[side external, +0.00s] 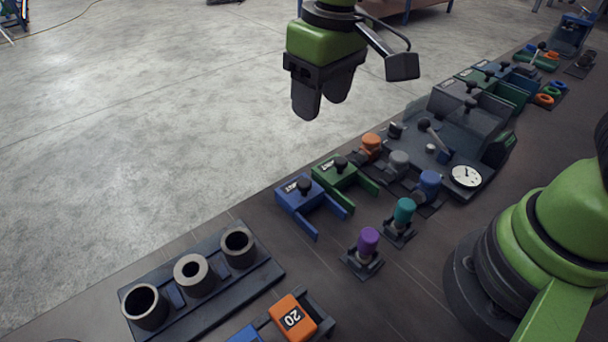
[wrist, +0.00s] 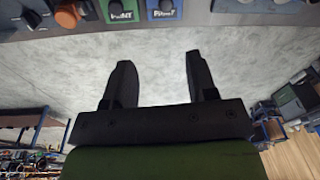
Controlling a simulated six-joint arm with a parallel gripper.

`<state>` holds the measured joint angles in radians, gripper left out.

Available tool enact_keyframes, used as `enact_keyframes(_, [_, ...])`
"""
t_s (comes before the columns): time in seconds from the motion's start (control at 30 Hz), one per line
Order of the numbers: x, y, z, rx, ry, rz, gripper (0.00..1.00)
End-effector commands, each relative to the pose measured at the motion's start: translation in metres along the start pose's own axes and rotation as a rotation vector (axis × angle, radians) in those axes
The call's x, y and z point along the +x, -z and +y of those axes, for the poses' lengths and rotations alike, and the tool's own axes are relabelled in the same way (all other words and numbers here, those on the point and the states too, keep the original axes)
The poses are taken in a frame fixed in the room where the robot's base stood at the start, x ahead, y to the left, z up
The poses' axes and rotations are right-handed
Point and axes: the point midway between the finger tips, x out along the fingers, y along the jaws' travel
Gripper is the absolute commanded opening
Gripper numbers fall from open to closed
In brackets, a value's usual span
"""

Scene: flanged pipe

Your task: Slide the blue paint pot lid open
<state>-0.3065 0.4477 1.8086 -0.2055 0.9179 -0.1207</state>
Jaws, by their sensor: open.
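The blue paint pot lid (side external: 304,192) has a black knob and a small white label. It sits at the near-floor edge of the bench, beside a green paint pot lid (side external: 338,172) of the same form. Two blue rails extend from the blue one toward the lower right. In the wrist view the blue lid (wrist: 164,11) shows at the top edge, right of the green lid (wrist: 122,14), both partly cut off. My gripper (side external: 322,110) is open and empty, high up and apart from both lids. Its two dark fingers (wrist: 156,75) point toward the bench in the wrist view.
A rack with three grey cylinders (side external: 192,271) stands left of the blue lid. Purple (side external: 368,241), teal (side external: 404,210) and blue (side external: 429,184) knobs stand to its right. An orange block marked 20 (side external: 293,317) is at the front. A lever panel with a gauge (side external: 466,177) lies beyond.

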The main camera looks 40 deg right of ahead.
Motion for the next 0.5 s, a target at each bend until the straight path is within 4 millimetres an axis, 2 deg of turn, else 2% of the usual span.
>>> enact_keyframes(0.03, [0.016, 0.004, -0.005, -0.03, -0.01, -0.032, 0.52])
enact_keyframes(0.1, [0.033, 0.007, -0.009, -0.062, -0.022, -0.061, 0.52])
enact_keyframes(0.2, [0.047, 0.009, -0.013, -0.091, -0.031, -0.086, 0.52])
enact_keyframes(0.37, [0.061, 0.009, -0.015, -0.104, -0.036, -0.098, 0.52])
enact_keyframes(0.5, [0.081, 0.006, -0.013, -0.103, -0.037, -0.102, 0.52])
